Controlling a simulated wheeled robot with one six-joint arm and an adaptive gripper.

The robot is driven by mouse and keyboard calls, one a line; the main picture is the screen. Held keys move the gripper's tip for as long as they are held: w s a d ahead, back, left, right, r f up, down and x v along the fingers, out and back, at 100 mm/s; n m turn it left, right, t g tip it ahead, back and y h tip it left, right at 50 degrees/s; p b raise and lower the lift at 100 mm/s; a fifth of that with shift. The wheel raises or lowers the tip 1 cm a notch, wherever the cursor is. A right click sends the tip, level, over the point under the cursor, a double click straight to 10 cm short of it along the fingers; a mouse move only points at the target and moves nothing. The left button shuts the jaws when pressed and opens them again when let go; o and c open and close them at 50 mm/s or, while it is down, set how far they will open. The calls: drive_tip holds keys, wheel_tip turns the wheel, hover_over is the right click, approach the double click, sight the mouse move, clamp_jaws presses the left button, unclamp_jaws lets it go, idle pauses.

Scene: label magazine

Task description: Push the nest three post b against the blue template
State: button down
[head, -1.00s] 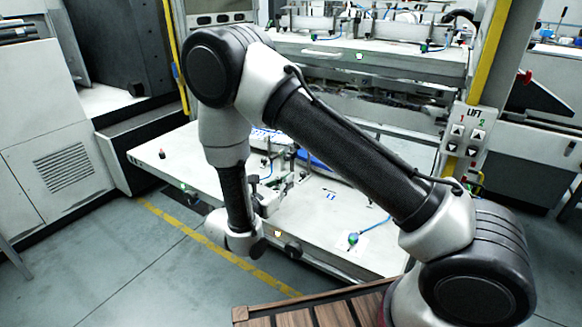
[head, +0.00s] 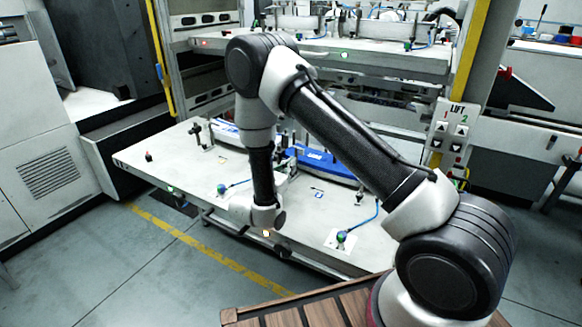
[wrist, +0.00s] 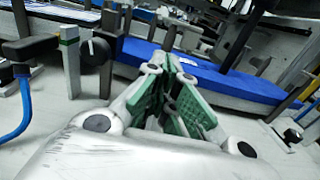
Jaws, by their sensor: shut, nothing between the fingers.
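The blue template (head: 338,170) is a long blue bar on the lower white table, partly behind my arm. It crosses the wrist view (wrist: 250,88) just beyond my gripper. My gripper (wrist: 172,68) shows its green-padded fingers, shut and empty, pointing towards the bar. In the head view my gripper is hidden behind my wrist. A dark post (wrist: 236,45) leans across the picture to the right, near the bar. I cannot tell which is nest three post b.
A dark clamp with a blue hose (wrist: 25,95) stands at the wrist view's left. A green-topped valve (head: 341,238) with a blue hose sits at the front right. An upper shelf (head: 385,62) hangs behind.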

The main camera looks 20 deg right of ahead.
drive_tip(key=shift+w+d, duration=0.15)
drive_tip(key=shift+d, duration=0.05)
drive_tip(key=shift+w+d, duration=0.45)
drive_tip(key=shift+d, duration=0.1)
drive_tip(key=shift+a, duration=0.15)
